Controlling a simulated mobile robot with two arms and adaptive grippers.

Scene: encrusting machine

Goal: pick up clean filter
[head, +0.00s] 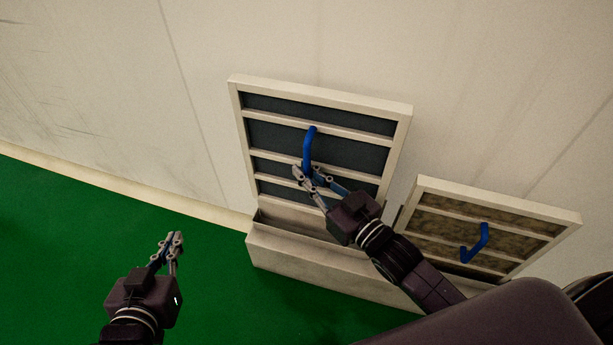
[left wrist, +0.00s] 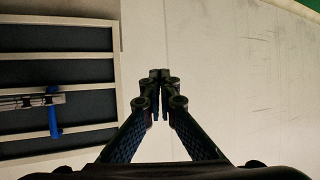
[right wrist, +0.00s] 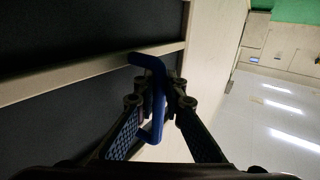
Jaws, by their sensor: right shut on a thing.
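The clean filter (head: 345,130) has a pale frame with crossbars and dark grey panels. It stands upright against the wall, its lower edge at the pale holder box (head: 300,248). My right gripper (head: 306,176) is shut on its blue handle (head: 309,145). In the right wrist view the handle (right wrist: 156,85) passes between the fingers. The filter also shows at the left of the left wrist view (left wrist: 85,38). My left gripper (head: 173,240) is empty with its fingertips together, left of the box and apart from the filter.
A second filter (head: 525,215) with dirty brown panels and a blue handle (head: 478,244) stands to the right in the same row. My right arm passes in front of the box. The green floor (head: 60,240) at the left is clear.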

